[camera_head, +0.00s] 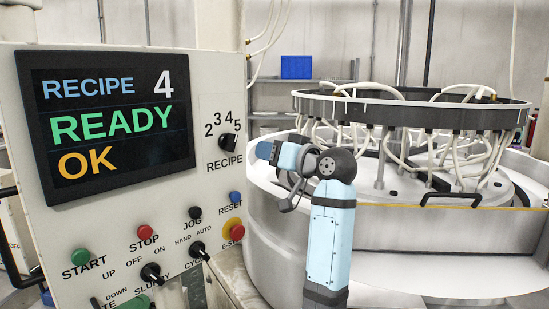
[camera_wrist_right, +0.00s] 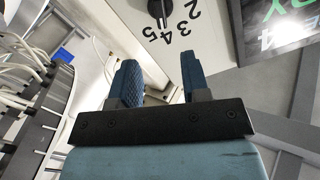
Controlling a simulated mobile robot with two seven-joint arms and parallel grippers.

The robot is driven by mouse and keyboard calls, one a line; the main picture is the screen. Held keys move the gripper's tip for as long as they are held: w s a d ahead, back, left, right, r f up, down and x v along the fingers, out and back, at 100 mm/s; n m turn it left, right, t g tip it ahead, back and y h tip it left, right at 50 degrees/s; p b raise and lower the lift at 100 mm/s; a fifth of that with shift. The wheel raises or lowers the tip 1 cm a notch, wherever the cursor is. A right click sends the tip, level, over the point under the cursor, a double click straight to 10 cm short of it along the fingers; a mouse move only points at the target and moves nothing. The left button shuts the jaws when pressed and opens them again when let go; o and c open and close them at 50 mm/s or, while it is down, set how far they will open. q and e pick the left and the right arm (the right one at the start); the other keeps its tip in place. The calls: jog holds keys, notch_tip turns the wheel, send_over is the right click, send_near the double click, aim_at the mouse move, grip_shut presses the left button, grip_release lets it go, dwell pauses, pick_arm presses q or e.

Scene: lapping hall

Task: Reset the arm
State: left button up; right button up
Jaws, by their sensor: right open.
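My right arm (camera_head: 328,240) rises in front of the machine in the head view, bent at a dark joint. My right gripper (camera_head: 265,151) points left towards the control panel (camera_head: 215,75), just right of its recipe knob (camera_head: 228,142). In the right wrist view the gripper (camera_wrist_right: 160,66) is open, its two blue fingers apart with nothing between them. The recipe knob also shows there, beyond the fingertips at the top edge (camera_wrist_right: 159,8). I cannot tell the exact gap to the panel. My left gripper is not in view.
The panel's screen (camera_head: 115,120) reads RECIPE 4, READY, OK. Below are a green start button (camera_head: 81,257), a red stop button (camera_head: 145,231), a blue reset button (camera_head: 235,197) and switches. The round lapping machine (camera_head: 420,240) with its hosed ring (camera_head: 410,108) stands behind my arm.

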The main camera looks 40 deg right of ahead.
jog(key=shift+s, duration=0.45)
jog(key=a+f+n+g+p, duration=0.1)
jog(key=a+f, duration=0.3)
jog(key=f, duration=0.7)
jog(key=a+f+g+p, duration=0.1)
jog(key=a+f+g, duration=0.15)
jog(key=f, duration=0.75)
jog(key=a+f+n+g, duration=0.1)
jog(key=a+f, duration=0.3)
jog(key=f, duration=0.7)
jog(key=s+a+f+n, duration=0.1)
jog(key=s+a+f, duration=0.4)
jog(key=s+f, duration=0.2)
jog(key=s+a+f+n+g+y+p, duration=0.1)
jog(key=s+a+f, duration=0.3)
jog(key=s+f, duration=0.4)
jog(key=s+a+f+n+g+p, duration=0.1)
jog(key=s+a+f, duration=0.4)
jog(key=s+f, duration=0.2)
jog(key=shift+s+a+f+n, duration=0.3)
jog(key=shift+s+f+n, duration=0.1)
jog(key=shift+s, duration=0.45)
jog(key=shift+d+g, duration=0.15)
jog(key=shift+g, duration=0.1)
